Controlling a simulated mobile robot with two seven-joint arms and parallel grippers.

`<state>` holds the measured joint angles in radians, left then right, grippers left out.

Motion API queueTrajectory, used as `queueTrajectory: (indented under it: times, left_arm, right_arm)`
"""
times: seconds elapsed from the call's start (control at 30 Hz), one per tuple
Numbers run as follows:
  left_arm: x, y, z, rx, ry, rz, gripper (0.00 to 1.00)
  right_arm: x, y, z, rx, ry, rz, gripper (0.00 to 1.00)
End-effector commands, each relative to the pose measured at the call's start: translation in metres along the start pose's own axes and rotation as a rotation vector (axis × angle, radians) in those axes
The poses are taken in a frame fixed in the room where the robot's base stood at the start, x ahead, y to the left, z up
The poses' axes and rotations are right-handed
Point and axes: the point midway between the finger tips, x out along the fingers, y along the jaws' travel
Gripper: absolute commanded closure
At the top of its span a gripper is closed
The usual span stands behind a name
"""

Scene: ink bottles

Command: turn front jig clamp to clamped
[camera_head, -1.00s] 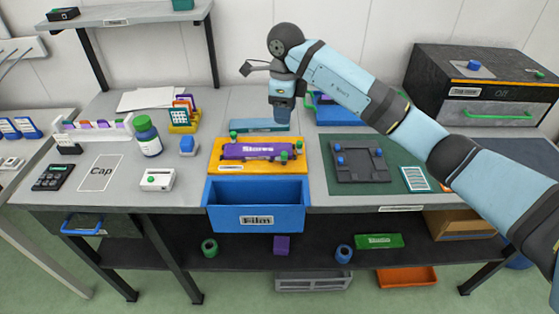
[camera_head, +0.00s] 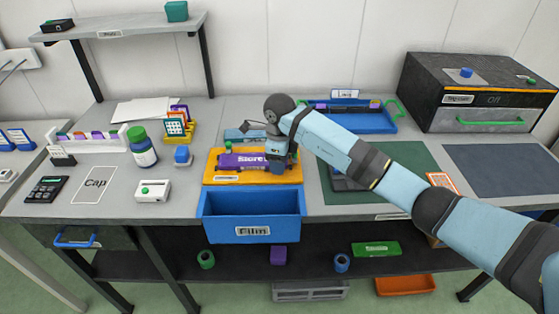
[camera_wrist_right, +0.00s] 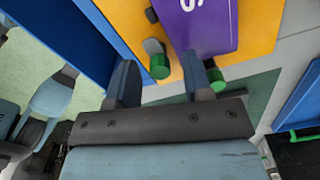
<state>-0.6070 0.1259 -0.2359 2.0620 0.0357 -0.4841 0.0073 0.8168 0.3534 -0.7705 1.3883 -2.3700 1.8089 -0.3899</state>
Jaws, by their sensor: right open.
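The orange jig board (camera_head: 222,178) holds a purple block (camera_head: 240,160) labelled "Stores". It also shows in the right wrist view (camera_wrist_right: 258,30). In that view a green-knobbed clamp with a grey arm (camera_wrist_right: 160,66), the one nearer the blue bin, lies between my open fingertips. A second green knob (camera_wrist_right: 216,78) is just outside the right-hand finger. My right gripper (camera_head: 277,168) points down over the right end of the block and hides these knobs in the head view. It also shows in the wrist view (camera_wrist_right: 161,78), holding nothing. My left gripper is out of view.
The blue "Film" bin (camera_head: 251,234) is directly in front of the jig board. A blue tray (camera_head: 350,122) with green handles is behind my right arm.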

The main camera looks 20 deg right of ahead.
Motion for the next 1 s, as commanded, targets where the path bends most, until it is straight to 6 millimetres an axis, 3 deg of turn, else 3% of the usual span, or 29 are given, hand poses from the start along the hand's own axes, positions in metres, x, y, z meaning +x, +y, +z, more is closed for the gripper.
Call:
queueTrajectory:
  times: [0.17,0.37,0.7,1.0]
  left_arm:
    - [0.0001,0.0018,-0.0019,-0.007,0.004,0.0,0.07]
    - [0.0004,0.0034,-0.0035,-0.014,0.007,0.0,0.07]
    - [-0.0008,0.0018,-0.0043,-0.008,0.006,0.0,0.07]
    - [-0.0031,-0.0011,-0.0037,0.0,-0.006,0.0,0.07]
  right_arm:
    - [-0.0002,0.0,0.0001,0.0,0.0,0.0,0.56]
    - [-0.0003,0.0001,0.0001,0.0,0.0,0.0,1.0]
    - [-0.0011,-0.0003,-0.0002,0.035,0.001,-0.001,1.0]
    - [-0.002,-0.0006,-0.0007,0.218,0.002,-0.001,1.0]
